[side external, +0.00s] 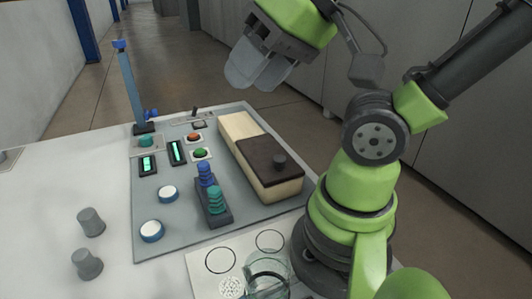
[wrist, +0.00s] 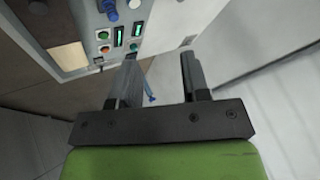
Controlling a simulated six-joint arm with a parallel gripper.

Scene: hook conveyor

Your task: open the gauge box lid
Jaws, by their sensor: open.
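The gauge box (side external: 283,191) is a long cream box on the grey panel, seen in the side external view. A dark brown lid (side external: 258,150) with a dark round knob (side external: 279,160) covers its nearer part. The farther part of its top is cream (side external: 238,127); I cannot tell whether that is open. In the wrist view the cream part (wrist: 68,57), the dark lid (wrist: 55,22) and the knob (wrist: 38,7) show at the upper left. My gripper (side external: 257,76) is open and empty, raised above and beyond the far end of the box, touching nothing. Its fingers (wrist: 158,60) also show in the wrist view.
On the panel (side external: 185,245) left of the box are buttons, lit displays and a stand with blue and teal ringed pieces (side external: 211,198). A tall blue post (side external: 132,88) stands at the far left corner. Grey pegs (side external: 90,222) and a glass container (side external: 267,272) are nearer.

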